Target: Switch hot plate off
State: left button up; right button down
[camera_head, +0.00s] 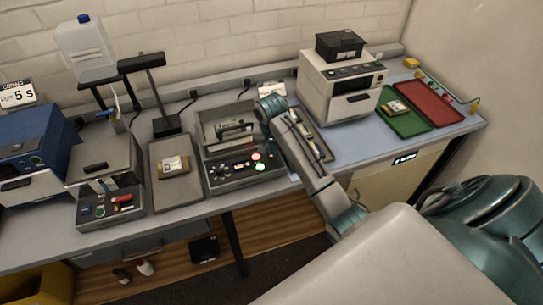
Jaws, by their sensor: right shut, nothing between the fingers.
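A grey unit with a dark front panel (240,165), bearing several small knobs and buttons, stands mid-bench. It looks like the hot plate, but no label is readable. A pale red round spot and a bright green one show at the panel's right end. My right arm reaches in from the lower right, its wrist beside the unit's back right. My right gripper (222,128) appears as a small dark shape over the unit's back part, shut and empty. Whether it touches the unit cannot be told. My left gripper is not in view.
A grey tray with a yellow-labelled item (175,195) and a box with a tool panel (108,207) stand left. A black lamp stand (165,125) is behind. A white oven-like box (340,88), a green tray (405,124) and a red tray (432,103) are right.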

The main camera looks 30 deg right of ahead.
aim_at(272, 158)
jog(key=shift+f, duration=0.85)
dwell(0.7)
jog(key=shift+r+p, duration=0.3)
jog(key=shift+r, duration=3.2)
